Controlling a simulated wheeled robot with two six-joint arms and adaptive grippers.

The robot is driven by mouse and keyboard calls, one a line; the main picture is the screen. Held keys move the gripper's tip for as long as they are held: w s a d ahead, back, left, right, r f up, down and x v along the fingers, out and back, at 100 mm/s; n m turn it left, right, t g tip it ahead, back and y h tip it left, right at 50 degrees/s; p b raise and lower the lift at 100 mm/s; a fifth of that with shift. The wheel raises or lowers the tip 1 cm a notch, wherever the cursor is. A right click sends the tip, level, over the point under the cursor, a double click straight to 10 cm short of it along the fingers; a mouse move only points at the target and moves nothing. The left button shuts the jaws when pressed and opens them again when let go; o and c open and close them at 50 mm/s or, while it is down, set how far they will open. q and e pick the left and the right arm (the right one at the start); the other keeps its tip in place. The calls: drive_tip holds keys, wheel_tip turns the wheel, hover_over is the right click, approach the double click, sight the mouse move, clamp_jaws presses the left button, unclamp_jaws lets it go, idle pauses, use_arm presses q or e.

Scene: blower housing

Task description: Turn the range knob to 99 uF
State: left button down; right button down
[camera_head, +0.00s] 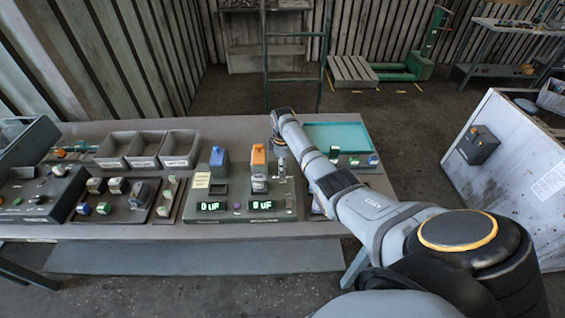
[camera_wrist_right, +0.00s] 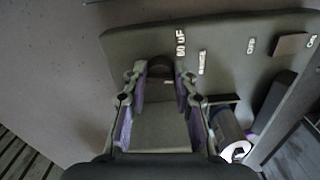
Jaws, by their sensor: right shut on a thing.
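The tester panel (camera_head: 235,207) lies on the bench and shows two lit green displays. The left display (camera_head: 210,206) seems to read 0 uF and the right display (camera_head: 262,205) seems to read 8 uF. My right gripper (camera_head: 280,162) reaches down at the panel's right back part. In the right wrist view, its purple-padded fingers (camera_wrist_right: 161,82) are shut on a dark rounded knob (camera_wrist_right: 160,67). White lettering (camera_wrist_right: 181,43) beside the knob seems to end in uF; the knob's pointer is not clear. My left gripper is not in view.
Blue (camera_head: 218,157) and orange (camera_head: 258,156) blocks stand at the panel's back. Grey bins (camera_head: 149,148) sit to the left, and a teal tray (camera_head: 337,137) lies at the back right. Small parts crowd the bench's left side.

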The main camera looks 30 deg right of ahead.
drive_tip(key=m+p, duration=0.1)
drive_tip(key=m, duration=0.2)
drive_tip(key=shift+r+m, duration=0.1)
drive_tip(key=shift+m, duration=0.2)
drive_tip(key=shift+m+p, duration=0.75)
drive_tip(key=shift+m, duration=1.05)
drive_tip(key=c, duration=1.1)
unclamp_jaws()
drive_tip(key=shift+o, duration=0.2)
